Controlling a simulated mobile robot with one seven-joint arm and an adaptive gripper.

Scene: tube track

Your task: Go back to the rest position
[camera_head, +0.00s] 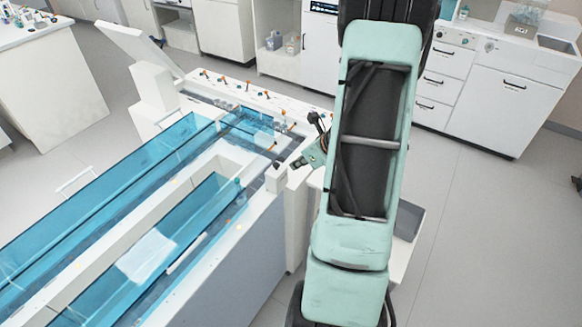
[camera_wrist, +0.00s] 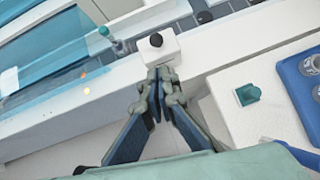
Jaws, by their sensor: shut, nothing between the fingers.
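My gripper (camera_wrist: 160,95) shows in the wrist view with its two fingers together at the tips, shut and empty. Its tips appear just in front of a small white block with a black knob (camera_wrist: 156,41) on the edge of the tube track (camera_wrist: 110,90); I cannot tell whether they touch it. In the head view, part of my gripper (camera_head: 297,163) shows beside the near right corner of the tube track (camera_head: 245,225). My pale green arm fills the middle right of that view and hides what is behind it.
A white surface with a teal piece (camera_wrist: 248,94) and a blue holder (camera_wrist: 305,75) lies right of my gripper. A grey tray (camera_head: 408,220) shows partly behind my arm. Cabinets (camera_head: 495,95) line the back. The floor at right (camera_head: 490,240) is clear.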

